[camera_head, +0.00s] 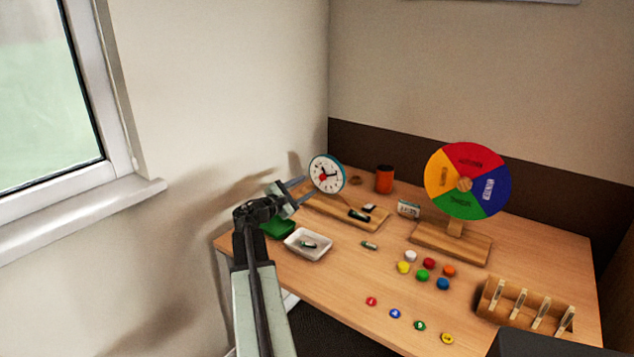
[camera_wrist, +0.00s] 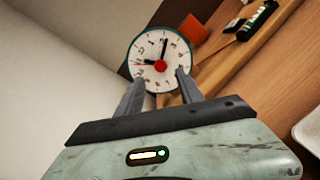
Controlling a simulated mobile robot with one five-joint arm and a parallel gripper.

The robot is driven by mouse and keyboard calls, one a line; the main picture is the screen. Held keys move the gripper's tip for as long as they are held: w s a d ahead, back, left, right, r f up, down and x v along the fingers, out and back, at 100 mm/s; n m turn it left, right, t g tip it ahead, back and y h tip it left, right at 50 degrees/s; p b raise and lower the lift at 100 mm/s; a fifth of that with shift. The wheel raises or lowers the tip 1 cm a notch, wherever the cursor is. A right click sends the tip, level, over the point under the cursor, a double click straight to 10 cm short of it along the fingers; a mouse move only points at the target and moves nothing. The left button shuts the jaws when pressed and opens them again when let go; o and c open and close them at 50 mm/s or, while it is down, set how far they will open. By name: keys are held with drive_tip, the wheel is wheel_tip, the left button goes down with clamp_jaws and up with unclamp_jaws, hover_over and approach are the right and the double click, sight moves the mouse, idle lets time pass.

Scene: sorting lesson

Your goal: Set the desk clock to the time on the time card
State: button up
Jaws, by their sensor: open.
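The desk clock (camera_head: 327,174) is a round white dial with a teal rim, standing by a wooden board at the back left of the desk. In the wrist view the clock (camera_wrist: 147,47) is ahead, with a red centre knob, a black hand pointing up and a red hand pointing left. My gripper (camera_head: 300,188) is open just left of the clock; in the wrist view its fingers (camera_wrist: 159,76) overlap the lower dial on either side of the knob. Contact cannot be told. A small white card with dark marks (camera_head: 409,208), perhaps the time card, stands right of the board; its writing is unreadable.
A marker-like green-and-black cylinder (camera_head: 358,214) lies on the board (camera_head: 330,207). An orange cup (camera_head: 384,179), a colour wheel (camera_head: 467,158), a white tray (camera_head: 318,255), several coloured pieces and a wooden rack (camera_head: 495,313) share the desk. The wall is close on the left.

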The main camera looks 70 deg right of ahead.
sight(321, 178)
drive_tip(key=x, duration=0.6)
drive_tip(key=shift+s+d, duration=0.1)
drive_tip(key=shift+d, duration=0.15)
clamp_jaws()
drive_tip(key=shift+r+m+p, duration=0.1)
drive_tip(key=shift+m+p, duration=0.25)
drive_tip(key=shift+m, duration=1.85)
unclamp_jaws()
drive_tip(key=v, duration=0.8)
